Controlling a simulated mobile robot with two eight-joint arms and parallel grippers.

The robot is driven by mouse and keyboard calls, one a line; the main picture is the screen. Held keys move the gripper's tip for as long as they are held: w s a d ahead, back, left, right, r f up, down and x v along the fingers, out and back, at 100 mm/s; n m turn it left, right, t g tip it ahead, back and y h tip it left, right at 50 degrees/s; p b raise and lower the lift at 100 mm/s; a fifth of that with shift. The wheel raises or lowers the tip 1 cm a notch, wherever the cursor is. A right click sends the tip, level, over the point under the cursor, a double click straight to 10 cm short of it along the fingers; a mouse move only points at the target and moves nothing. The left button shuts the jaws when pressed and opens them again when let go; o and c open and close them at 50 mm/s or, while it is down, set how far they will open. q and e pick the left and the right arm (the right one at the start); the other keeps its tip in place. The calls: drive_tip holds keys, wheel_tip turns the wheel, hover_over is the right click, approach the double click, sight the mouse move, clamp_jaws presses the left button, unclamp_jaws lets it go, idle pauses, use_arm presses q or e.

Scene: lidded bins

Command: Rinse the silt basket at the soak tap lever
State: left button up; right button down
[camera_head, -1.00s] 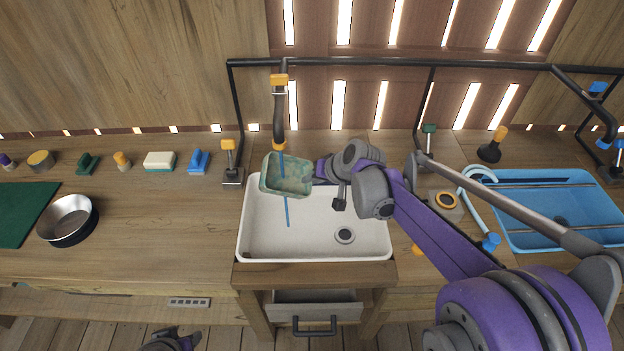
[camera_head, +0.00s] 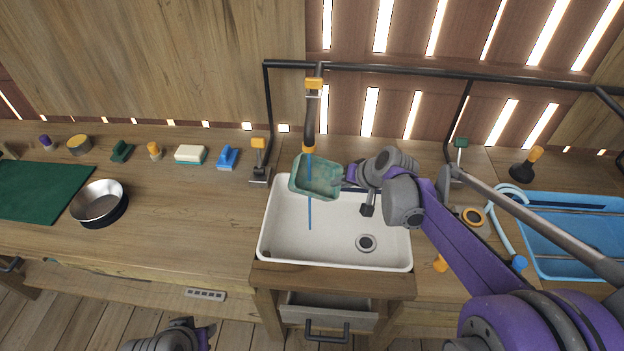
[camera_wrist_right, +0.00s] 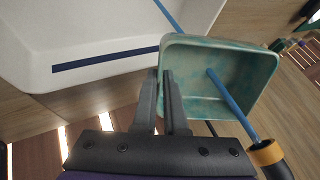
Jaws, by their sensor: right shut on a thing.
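The silt basket (camera_head: 318,182), a green mottled open box, is above the white sink under a black tap spout (camera_head: 310,118) with orange bands. It also shows in the right wrist view (camera_wrist_right: 245,70). My right gripper (camera_wrist_right: 166,78) is shut on the basket's near wall and holds it tilted. A thin blue water stream (camera_wrist_right: 228,98) runs from the spout into the basket, and blue shows again below it. An orange-topped lever (camera_head: 258,146) stands left of the sink. Part of my left arm shows at the bottom edge of the head view; its jaws are unclear.
The sink (camera_head: 290,245) has a dark drain (camera_head: 366,243). A green-topped lever (camera_head: 461,144) and a blue basin (camera_head: 570,255) are to the right. Brushes, a sponge (camera_head: 190,153), a metal bowl (camera_head: 98,202) and a green mat (camera_head: 40,190) lie left. A pipe frame spans the back.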

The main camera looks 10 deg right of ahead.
drive_tip(key=shift+s+a, duration=0.25)
drive_tip(key=shift+a, duration=0.15)
use_arm(q)
drive_tip(key=shift+w+r+p, duration=0.15)
drive_tip(key=shift+r+p, duration=0.5)
drive_tip(key=shift+r, duration=0.05)
use_arm(e)
drive_tip(key=shift+s+d+r, duration=0.4)
drive_tip(key=shift+s+d, duration=0.05)
drive_tip(key=shift+s, duration=0.3)
drive_tip(key=shift+s+d+r, duration=0.35)
drive_tip(key=shift+s+d, duration=0.05)
drive_tip(key=shift+s, duration=0.35)
use_arm(q)
drive_tip(key=r+p, duration=0.1)
drive_tip(key=r, duration=0.1)
drive_tip(key=w+r+p, duration=0.1)
drive_tip(key=r+p, duration=0.1)
drive_tip(key=shift+w, duration=0.15)
use_arm(e)
drive_tip(key=s+d+r, duration=0.4)
drive_tip(key=s, duration=0.3)
